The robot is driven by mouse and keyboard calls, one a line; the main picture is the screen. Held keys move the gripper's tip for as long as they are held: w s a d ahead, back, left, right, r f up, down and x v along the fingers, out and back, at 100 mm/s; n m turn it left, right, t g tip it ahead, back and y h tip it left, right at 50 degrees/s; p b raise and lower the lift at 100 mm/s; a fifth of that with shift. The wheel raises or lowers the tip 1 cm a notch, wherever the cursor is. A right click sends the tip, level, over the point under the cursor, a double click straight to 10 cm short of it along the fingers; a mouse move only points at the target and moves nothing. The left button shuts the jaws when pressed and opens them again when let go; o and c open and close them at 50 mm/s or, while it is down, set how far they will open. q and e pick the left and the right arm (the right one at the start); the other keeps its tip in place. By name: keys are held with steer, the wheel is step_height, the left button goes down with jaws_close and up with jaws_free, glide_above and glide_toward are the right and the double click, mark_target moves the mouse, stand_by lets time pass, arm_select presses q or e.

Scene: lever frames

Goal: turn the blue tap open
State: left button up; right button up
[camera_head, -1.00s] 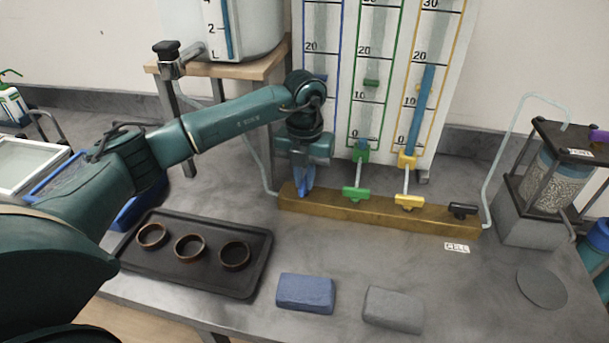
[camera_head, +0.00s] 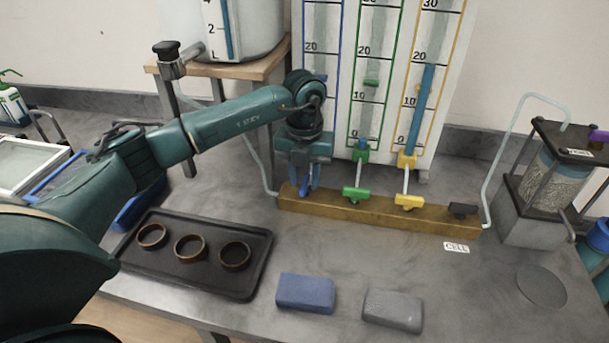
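A brass manifold bar (camera_head: 380,212) lies on the grey bench below a white gauge board with blue, green and yellow tubes. The green tap (camera_head: 356,194) and the yellow tap (camera_head: 408,201) show on it. My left gripper (camera_head: 309,188) points down at the bar's left end, where the blue tap stands. The blue tap is mostly hidden by the gripper; bits of blue show between and beside the fingers. The fingers look spread a little around it, but I cannot tell whether they touch it. My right gripper is out of view.
A black tray (camera_head: 200,275) with three brown rings lies at front left. A blue block (camera_head: 305,293) and a grey block (camera_head: 393,309) lie in front of the bar. A black tap (camera_head: 462,210) sits at its right end. A caged jar (camera_head: 556,180) stands right.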

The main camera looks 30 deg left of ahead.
mark_target(304, 181)
arm_select(q)
steer(key=shift+o, duration=0.2)
step_height(304, 181, up, 13)
steer(key=b, duration=0.1)
stand_by(0.5)
steer(key=shift+s, duration=0.1)
